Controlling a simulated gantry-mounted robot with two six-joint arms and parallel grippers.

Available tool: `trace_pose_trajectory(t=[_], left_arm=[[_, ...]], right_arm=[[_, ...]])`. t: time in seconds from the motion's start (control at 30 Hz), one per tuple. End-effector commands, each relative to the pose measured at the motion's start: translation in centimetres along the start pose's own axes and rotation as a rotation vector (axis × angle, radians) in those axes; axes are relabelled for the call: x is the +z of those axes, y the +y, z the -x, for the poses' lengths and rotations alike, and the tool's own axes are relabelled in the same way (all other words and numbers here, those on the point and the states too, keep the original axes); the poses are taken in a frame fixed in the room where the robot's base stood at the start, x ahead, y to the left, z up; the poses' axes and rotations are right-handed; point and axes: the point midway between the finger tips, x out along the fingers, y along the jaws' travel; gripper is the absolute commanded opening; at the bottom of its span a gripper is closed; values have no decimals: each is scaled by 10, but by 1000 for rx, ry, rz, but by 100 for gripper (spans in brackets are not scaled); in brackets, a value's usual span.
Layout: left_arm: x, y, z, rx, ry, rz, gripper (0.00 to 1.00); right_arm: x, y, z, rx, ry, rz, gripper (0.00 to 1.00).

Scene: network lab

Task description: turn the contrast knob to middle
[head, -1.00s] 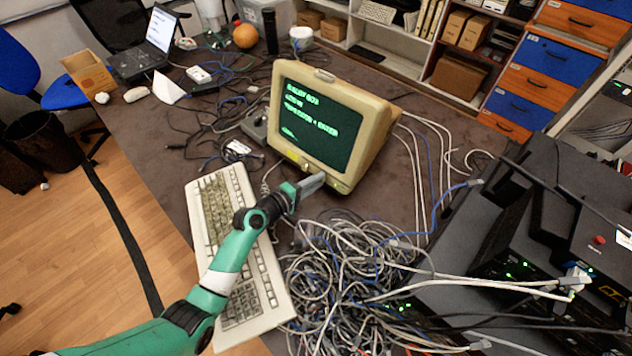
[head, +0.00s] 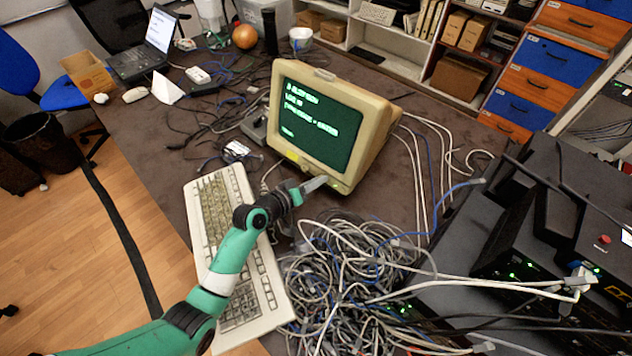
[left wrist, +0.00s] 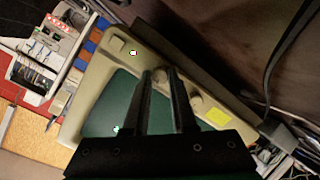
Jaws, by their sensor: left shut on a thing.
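The beige monitor (head: 375,128) stands on the desk with pale green text on its dark green screen. Two round knobs sit on its lower front edge. My left gripper (head: 322,180) is at that edge, shut on one knob, which I take as the contrast knob (left wrist: 158,77); it shows between the fingertips in the left wrist view. The other knob (left wrist: 196,103) is beside the right finger, nearer the yellow sticker (left wrist: 217,118). Knob labels and the pointer mark cannot be read. My right gripper is not in view.
A beige keyboard (head: 222,200) lies under my left forearm. A tangle of cables (head: 350,275) fills the desk right of it, below the monitor. Dark network equipment (head: 530,255) with green lights stands at the right.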

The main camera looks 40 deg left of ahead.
Motion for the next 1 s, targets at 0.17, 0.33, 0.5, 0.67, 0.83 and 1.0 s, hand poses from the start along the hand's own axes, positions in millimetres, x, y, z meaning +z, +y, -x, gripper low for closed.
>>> trace_pose_trajectory(t=[0.17, 0.33, 0.5, 0.67, 0.83, 1.0], left_arm=[[-1, 1, 0, -5, 2, -94, 0], [-1, 1, 0, -9, 2, -146, 0], [-1, 1, 0, -10, 1, -167, 0], [-1, 1, 0, -10, 2, -170, 0], [-1, 1, 0, -10, 2, -169, 0], [-1, 1, 0, -10, 2, -168, 50]], right_arm=[[1, 0, 1, 0, 0, 0, 0], [1, 0, 1, 0, 0, 0, 0], [1, 0, 1, 0, 0, 0, 0], [1, 0, 1, 0, 0, 0, 0], [1, 0, 1, 0, 0, 0, 0], [1, 0, 1, 0, 0, 0, 0]])
